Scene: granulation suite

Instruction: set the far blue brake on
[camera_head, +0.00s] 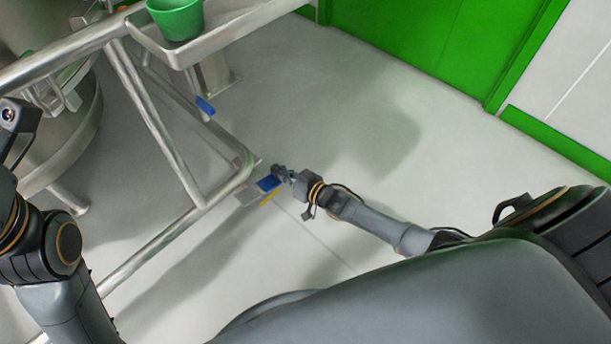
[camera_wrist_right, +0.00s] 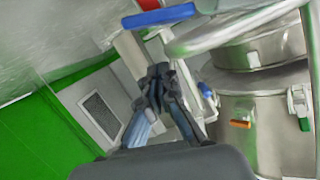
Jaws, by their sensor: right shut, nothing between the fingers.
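The far blue brake (camera_head: 205,106) is a small blue pedal low on the steel frame, beyond the nearer corner. A nearer blue brake (camera_head: 268,183) sits at that corner, close to the floor, with a yellow piece below it. My right gripper (camera_head: 280,171) is right at this nearer blue brake and well short of the far one; I cannot tell whether it touches. In the right wrist view the fingers (camera_wrist_right: 158,72) are together with nothing held. A small blue part (camera_wrist_right: 207,91) shows beyond them. Of my left arm only links show at the left; its gripper is hidden.
The steel frame (camera_head: 155,118) carries a shelf with a green bucket (camera_head: 178,18). A large steel vessel (camera_head: 55,125) stands at left. Green doors (camera_head: 420,35) line the back wall. The pale floor (camera_head: 330,110) right of the frame is clear.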

